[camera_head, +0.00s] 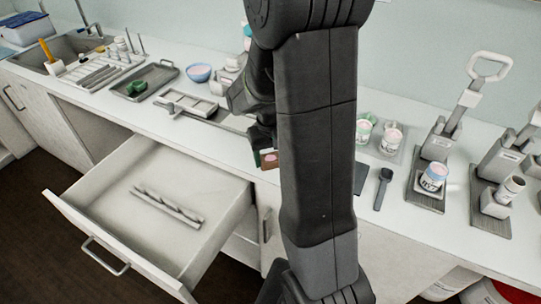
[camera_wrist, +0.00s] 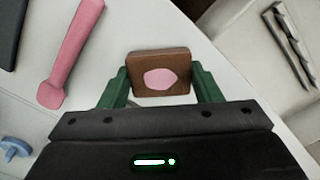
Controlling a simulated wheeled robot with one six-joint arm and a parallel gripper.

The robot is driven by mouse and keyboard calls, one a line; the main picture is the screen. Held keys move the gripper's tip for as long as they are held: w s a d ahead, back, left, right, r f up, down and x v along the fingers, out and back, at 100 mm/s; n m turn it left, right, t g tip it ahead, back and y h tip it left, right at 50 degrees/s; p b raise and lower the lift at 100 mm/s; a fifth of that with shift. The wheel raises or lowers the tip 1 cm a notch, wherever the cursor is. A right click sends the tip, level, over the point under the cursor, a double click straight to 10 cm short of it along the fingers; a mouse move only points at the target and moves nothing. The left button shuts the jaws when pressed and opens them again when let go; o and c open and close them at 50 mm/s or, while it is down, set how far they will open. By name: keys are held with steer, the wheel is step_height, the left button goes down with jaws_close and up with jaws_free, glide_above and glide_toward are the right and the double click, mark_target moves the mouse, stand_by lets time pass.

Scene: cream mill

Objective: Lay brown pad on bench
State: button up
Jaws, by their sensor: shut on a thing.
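The brown pad (camera_wrist: 143,62) is a small brown block with a pink patch on its face. It is between the two green fingers of my gripper (camera_wrist: 160,88) in the wrist view, and the gripper is shut on it. In the head view the pad (camera_head: 276,163) shows small beside my arm, near the front edge of the white bench (camera_head: 215,142). I cannot tell whether the pad touches the bench. My arm hides part of the bench and most of the gripper.
An open drawer (camera_head: 206,180) with a grey rack juts out below the bench at left. In the wrist view a pink spoon-like tool (camera_wrist: 76,45) and a blue knob-like piece (camera_wrist: 14,148) lie nearby. Lever presses (camera_head: 437,145) and a dark scoop (camera_head: 383,182) stand or lie at right.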

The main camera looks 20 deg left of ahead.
mark_target(270, 158)
steer(key=o, duration=0.9)
steer(key=shift+f, duration=0.1)
steer(key=shift+o, duration=0.2)
step_height(270, 158, up, 12)
